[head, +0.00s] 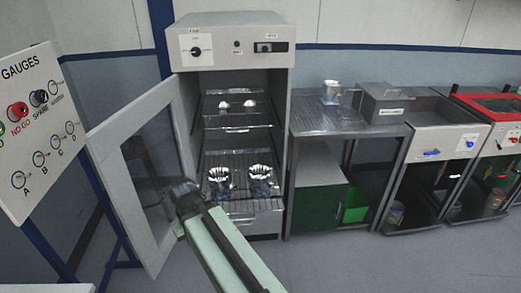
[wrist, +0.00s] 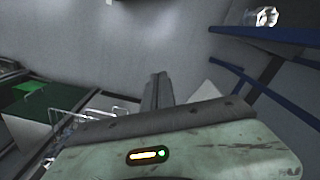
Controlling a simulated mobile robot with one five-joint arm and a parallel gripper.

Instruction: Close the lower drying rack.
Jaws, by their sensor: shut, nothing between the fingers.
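The lower drying rack (head: 238,162) is a wire shelf inside the open drying cabinet (head: 282,130). It bears two shiny machined housings (head: 219,180) (head: 260,178) and seems to reach further forward than the upper rack (head: 237,121). My gripper (head: 183,188) is shut and empty, in front of the cabinet, left of the lower rack and near the open glass door. In the wrist view my gripper's fingers (wrist: 158,88) are together. Bright wire bars (wrist: 75,117) show left of them, perhaps part of a rack.
The cabinet door (head: 148,165) stands open to the left, close to my arm. A gauge board (head: 35,125) is at far left. A metal table (head: 345,122) with a cup and box stands right of the cabinet. Floor at the lower right is clear.

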